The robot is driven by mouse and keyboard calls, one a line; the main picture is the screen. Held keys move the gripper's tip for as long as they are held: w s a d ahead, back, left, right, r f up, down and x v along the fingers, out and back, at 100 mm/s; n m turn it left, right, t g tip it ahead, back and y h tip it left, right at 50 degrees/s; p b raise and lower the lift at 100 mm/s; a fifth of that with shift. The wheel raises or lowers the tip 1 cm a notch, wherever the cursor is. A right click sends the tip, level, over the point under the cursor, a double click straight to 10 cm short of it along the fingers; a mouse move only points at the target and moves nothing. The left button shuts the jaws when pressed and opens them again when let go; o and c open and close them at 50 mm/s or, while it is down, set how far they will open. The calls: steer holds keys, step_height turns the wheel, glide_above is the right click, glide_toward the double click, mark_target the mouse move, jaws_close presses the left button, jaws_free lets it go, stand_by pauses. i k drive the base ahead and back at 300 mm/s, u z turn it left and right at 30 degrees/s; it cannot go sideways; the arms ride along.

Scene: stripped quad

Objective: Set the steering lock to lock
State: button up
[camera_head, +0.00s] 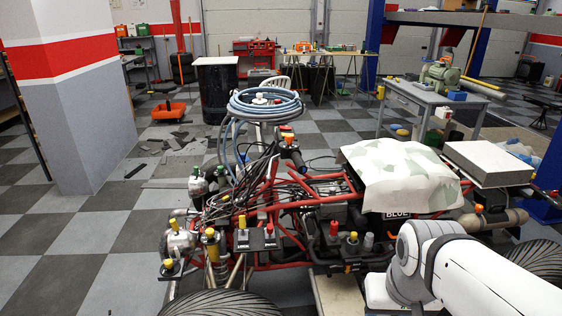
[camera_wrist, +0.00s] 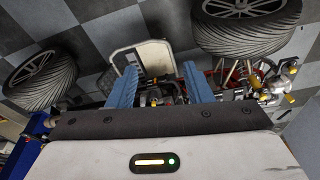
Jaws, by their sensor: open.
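The stripped quad (camera_head: 268,188), with a red tube frame and many cables, fills the middle of the head view. Small yellow, red, orange and green capped fittings sit along it. A dark handle (camera_head: 293,156) with a red and yellow piece rises near its middle. I cannot tell which part is the steering lock or how it is set. In the wrist view my gripper (camera_wrist: 160,76) is open and empty, with two blue fingers apart, over part of the quad (camera_wrist: 228,72). The head view shows my white arm at lower right, but not my gripper.
A coiled blue hose (camera_head: 266,104) sits above the quad's frame. A patterned cloth (camera_head: 400,176) covers its middle, beside a grey box (camera_head: 489,163). Tyres (camera_wrist: 246,22) flank the wrist view. A pillar (camera_head: 78,100) stands left. Checkered floor (camera_head: 75,240) is clear at left.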

mark_target(241, 219)
steer(key=z, duration=1.85)
steer(key=k, duration=1.2)
steer(key=u, duration=1.6)
steer(key=i, duration=1)
steer(key=u, duration=0.05)
